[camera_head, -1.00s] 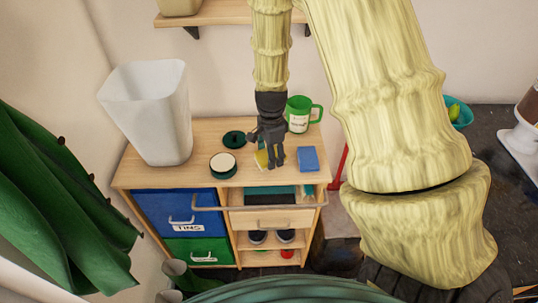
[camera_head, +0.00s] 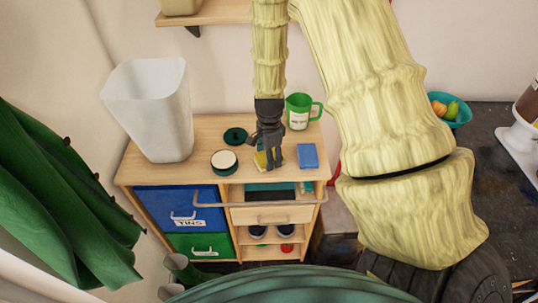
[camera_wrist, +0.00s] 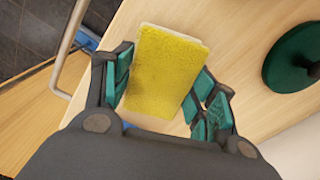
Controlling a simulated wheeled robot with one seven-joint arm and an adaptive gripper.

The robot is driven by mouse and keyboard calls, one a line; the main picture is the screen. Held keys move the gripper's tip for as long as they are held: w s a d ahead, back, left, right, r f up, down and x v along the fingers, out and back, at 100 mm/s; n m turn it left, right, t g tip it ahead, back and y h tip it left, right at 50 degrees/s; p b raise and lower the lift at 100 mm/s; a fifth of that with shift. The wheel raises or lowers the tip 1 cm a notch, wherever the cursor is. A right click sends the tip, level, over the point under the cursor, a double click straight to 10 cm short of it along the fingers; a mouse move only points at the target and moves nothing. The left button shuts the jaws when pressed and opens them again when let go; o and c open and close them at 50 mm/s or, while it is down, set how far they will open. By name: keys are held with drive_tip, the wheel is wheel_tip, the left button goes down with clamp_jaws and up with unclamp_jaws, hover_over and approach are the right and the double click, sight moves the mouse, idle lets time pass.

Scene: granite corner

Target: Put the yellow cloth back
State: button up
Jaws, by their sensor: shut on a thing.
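The yellow cloth (camera_wrist: 165,65), a small rectangular pad, sits between the fingers of my gripper (camera_wrist: 160,88) in the wrist view. My gripper is shut on it, with a teal-padded finger at each side. In the head view my gripper (camera_head: 269,160) points down at the wooden cabinet top (camera_head: 215,187), and only a bit of the cloth (camera_head: 260,160) shows beside the fingers. The cloth is on or just above the top; I cannot tell which.
A blue block or cloth (camera_head: 307,156) lies to the right, a green mug (camera_head: 299,112) behind. A round lidded tin (camera_head: 224,162), a dark green disc (camera_head: 235,136) and a white bin (camera_head: 150,115) stand left. A metal handle bar (camera_head: 262,204) crosses the cabinet front.

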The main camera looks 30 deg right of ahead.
drive_tip(key=o, duration=0.9)
drive_tip(key=shift+r, duration=0.1)
wheel_tip(320, 180, up, 12)
drive_tip(key=b, duration=0.3)
